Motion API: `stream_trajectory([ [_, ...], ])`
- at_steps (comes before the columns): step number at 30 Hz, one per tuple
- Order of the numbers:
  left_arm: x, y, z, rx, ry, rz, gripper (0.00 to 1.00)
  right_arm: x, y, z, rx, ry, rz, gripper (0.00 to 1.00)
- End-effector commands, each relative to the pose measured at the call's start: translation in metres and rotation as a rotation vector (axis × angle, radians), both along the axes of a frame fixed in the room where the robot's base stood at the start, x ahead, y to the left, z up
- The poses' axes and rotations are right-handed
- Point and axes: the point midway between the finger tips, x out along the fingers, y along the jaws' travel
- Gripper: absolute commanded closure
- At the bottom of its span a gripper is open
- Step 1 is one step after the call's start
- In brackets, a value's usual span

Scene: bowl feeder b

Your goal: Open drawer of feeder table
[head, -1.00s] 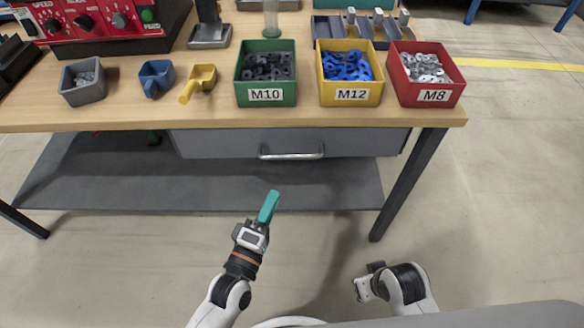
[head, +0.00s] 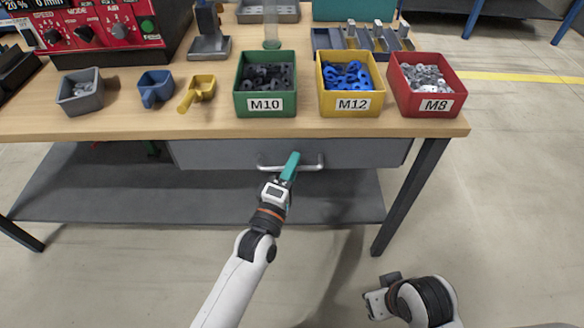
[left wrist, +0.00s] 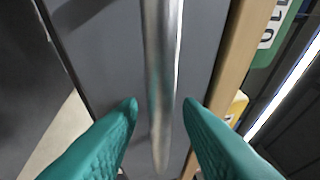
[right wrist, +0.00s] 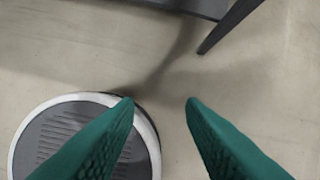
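The feeder table's grey drawer (head: 220,153) sits under the wooden top and looks closed. Its silver bar handle (head: 312,163) runs along the drawer front. My left gripper (head: 294,160) is at the handle, with teal fingers. In the left wrist view the handle (left wrist: 162,70) passes between the two open fingertips (left wrist: 161,104), with a gap on both sides. My right gripper (right wrist: 162,102) is open and empty over the floor; in the head view it shows low at the right (head: 378,300).
Green M10 (head: 266,104), yellow M12 (head: 352,104) and red M8 (head: 436,104) bins stand along the table's front edge. A dark table leg (head: 410,195) is right of the drawer. A lower shelf (head: 120,190) lies beneath.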

Motion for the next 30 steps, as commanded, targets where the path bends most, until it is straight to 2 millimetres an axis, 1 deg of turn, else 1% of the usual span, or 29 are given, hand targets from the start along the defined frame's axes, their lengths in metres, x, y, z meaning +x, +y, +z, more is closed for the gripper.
stream_trajectory([
  [6, 0.0, 0.0, 0.0, 0.0, 0.0, 0.0, 0.68, 0.0, 0.0, 0.0, 0.0, 0.0, 0.0, 0.64],
  [7, 0.0, 0.0, 0.0, 0.0, 0.0, 0.0, 0.7, 0.0, 0.0, 0.0, 0.0, 0.0, 0.0, 0.64],
  [12, 0.0, 0.0, 0.0, 0.0, 0.0, 0.0, 0.97, 0.0, 0.0, 0.0, 0.0, 0.0, 0.0, 0.64],
  [13, 0.0, 0.0, 0.0, -0.001, 0.0, 0.0, 1.0, 0.0, 0.0, 0.0, 0.0, 0.0, 0.0, 0.64],
  [24, -0.003, 0.0, 0.0, 0.0, 0.001, 0.0, 1.0, 0.001, 0.0, 0.002, 0.001, -0.005, 0.0, 0.64],
  [25, -0.005, 0.0, 0.0, 0.0, 0.001, 0.0, 1.0, 0.002, 0.0, -0.001, 0.001, -0.005, 0.0, 0.64],
  [30, -0.021, 0.001, 0.001, -0.001, 0.005, -0.001, 1.0, 0.009, 0.002, -0.033, -0.001, 0.02, 0.002, 0.64],
])
